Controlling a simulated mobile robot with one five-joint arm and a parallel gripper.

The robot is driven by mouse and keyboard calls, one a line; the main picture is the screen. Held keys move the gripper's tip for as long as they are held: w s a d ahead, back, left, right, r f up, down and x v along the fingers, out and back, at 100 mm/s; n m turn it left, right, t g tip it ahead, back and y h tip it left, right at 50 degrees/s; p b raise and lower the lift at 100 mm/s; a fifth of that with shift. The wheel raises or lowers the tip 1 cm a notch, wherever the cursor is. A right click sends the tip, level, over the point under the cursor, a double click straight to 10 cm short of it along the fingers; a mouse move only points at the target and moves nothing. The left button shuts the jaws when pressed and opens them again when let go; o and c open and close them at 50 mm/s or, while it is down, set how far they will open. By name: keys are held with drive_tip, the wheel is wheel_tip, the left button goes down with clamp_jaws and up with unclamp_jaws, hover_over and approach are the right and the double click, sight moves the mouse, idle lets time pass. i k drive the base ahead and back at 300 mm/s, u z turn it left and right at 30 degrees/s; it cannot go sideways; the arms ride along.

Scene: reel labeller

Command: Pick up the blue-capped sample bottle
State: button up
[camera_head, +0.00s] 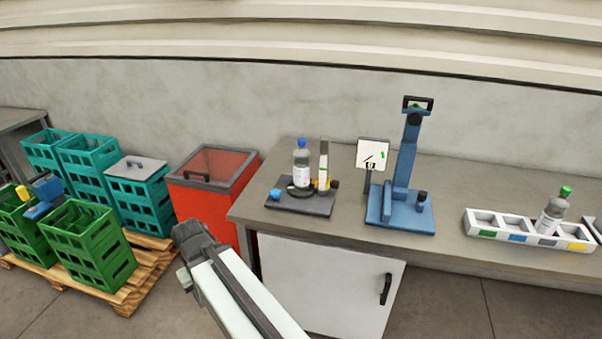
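The blue-capped sample bottle (301,166) stands upright on a dark labeller base (312,209) at the left end of the bench. It has a white label and a clear grey body. A dark round piece is around or under its foot. My gripper (186,270) is at the end of my arm, in front of and left of the bench, low and well apart from the bottle. The gripper is small and dark in the view, and its fingers point away or down, so I cannot tell whether it is open.
A green-capped bottle (550,215) sits in a white rack (481,231) at right. A blue stand (401,206) and a small display (372,155) are on the bench (449,187). A red bin (215,205) and stacked green crates (88,240) are at left. Bare bench lies between stand and rack.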

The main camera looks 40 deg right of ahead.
sight(301, 163)
drive_tip(key=z, duration=0.1)
drive_tip(key=i, duration=0.9)
drive_tip(key=u, duration=0.05)
